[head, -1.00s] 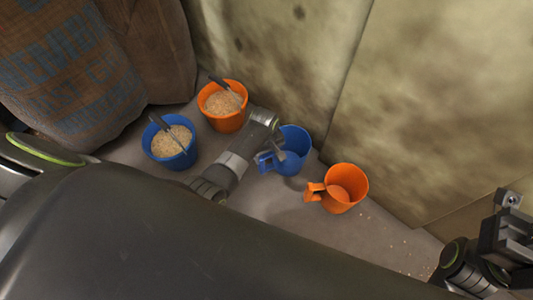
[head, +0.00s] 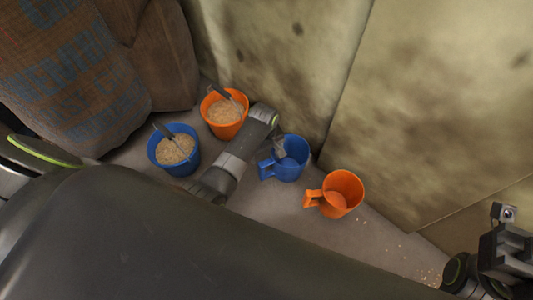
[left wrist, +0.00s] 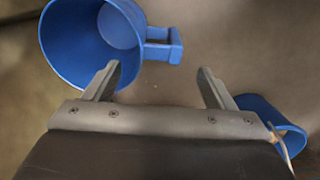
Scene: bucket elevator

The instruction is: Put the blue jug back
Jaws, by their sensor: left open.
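The blue jug (head: 291,165) stands upright on the floor near the wall in the head view, its handle towards the lower left. In the left wrist view the jug (left wrist: 68,45) is at the upper left, its handle pointing right. My left gripper (left wrist: 158,68) is open with nothing between its fingers. One fingertip overlaps the jug's rim in the picture; I cannot tell whether they touch. In the head view the left gripper (head: 279,149) is at the jug's near-wall side, partly hidden by its wrist. My right arm's end shows at the right edge, its jaws unclear.
An orange jug (head: 345,186) stands right of the blue jug. A blue bucket (head: 161,160) and an orange bucket (head: 212,117), each holding grain and a scoop-like tool, stand left. Sacks (head: 75,85) are at the left. A stained wall (head: 420,110) rises behind.

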